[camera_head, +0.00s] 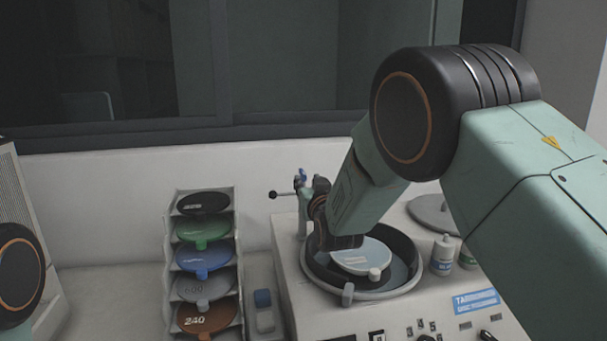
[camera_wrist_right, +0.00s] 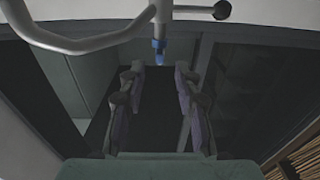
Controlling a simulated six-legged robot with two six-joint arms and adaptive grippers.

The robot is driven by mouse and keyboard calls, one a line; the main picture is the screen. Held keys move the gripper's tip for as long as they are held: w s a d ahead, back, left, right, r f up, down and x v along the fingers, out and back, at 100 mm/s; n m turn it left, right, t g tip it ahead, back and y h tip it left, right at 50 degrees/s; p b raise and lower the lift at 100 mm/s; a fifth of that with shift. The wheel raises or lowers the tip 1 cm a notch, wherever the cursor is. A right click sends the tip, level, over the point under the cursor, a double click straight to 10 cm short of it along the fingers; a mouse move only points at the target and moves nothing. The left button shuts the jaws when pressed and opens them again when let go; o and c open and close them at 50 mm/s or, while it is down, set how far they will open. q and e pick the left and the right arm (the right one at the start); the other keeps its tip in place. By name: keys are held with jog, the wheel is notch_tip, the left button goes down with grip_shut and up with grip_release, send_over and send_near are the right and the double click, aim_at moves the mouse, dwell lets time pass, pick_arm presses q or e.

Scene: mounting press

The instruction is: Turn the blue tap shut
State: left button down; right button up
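The blue tap (camera_head: 302,175) is a small blue piece on a thin metal pipe at the back of the machine, beside my right gripper (camera_head: 318,190). In the right wrist view the blue tap (camera_wrist_right: 158,50) hangs at the end of the pipe, upper middle. My right gripper (camera_wrist_right: 158,78) is open there, its two fingers apart with nothing held between them. The blue piece lies between the fingertips in the picture, with no clear contact on either side. My left gripper is out of view.
A lever with a black ball (camera_head: 272,194) sticks out left of the tap; it also shows in the wrist view (camera_wrist_right: 222,10). Below is a round bowl (camera_head: 347,293) with a pale disc (camera_head: 362,256). A disc rack (camera_head: 172,235) stands left; small bottles (camera_head: 443,254) stand right.

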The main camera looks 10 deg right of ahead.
aim_at(306, 175)
jog(key=w, duration=0.6)
jog(key=shift+w+a+f+p, duration=0.1)
jog(key=shift+a+f+p, duration=0.05)
jog(key=shift+f+p, duration=0.25)
jog(key=shift+s+d+r, duration=0.35)
jog(key=shift+s+r, duration=0.15)
jog(key=shift+s, duration=0.05)
jog(key=shift+w+a+f, duration=0.3)
jog(key=shift+w+f, duration=0.15)
jog(key=shift+w, duration=0.25)
jog(key=shift+c, duration=1.3)
jog(key=shift+s+d+r, duration=0.1)
jog(key=shift+s+r, duration=0.15)
grip_shut()
